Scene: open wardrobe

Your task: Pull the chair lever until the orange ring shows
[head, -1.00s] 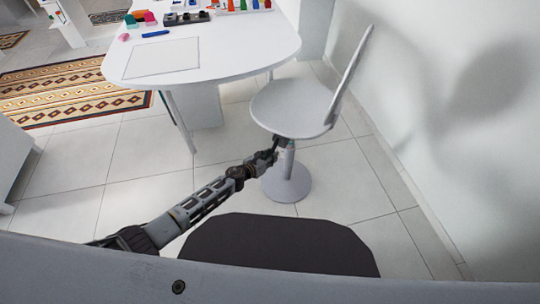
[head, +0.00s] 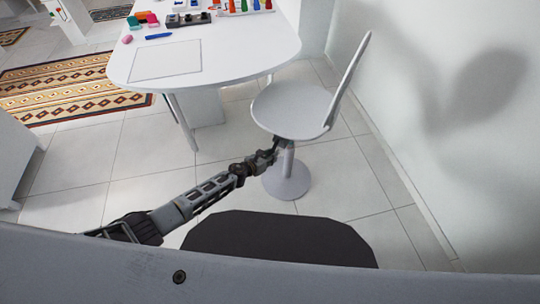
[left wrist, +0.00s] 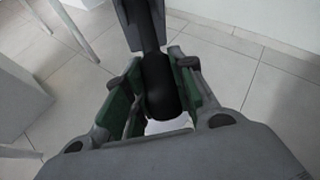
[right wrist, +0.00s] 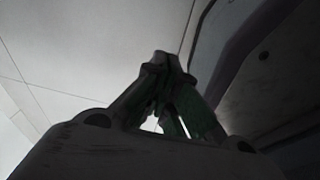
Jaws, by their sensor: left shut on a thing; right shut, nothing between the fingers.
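The white chair (head: 292,108) stands at the right of the table, with its seat on a round pedestal (head: 287,180). My left gripper (head: 277,146) is under the near edge of the seat, close to the column. In the left wrist view, its green-padded fingers (left wrist: 157,76) are shut on the black rounded chair lever (left wrist: 159,92). The lever is too small to make out in the head view. I see no orange ring in any current view. My right gripper (right wrist: 168,62) is shut and empty in the right wrist view, and outside the head view.
The white table (head: 220,60) carries a sheet outline, a blue pen and several coloured items. Its leg (head: 183,122) stands left of the chair. A white wall (head: 440,120) is close on the right. A patterned rug (head: 70,90) lies far left. The tiled floor around the pedestal is clear.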

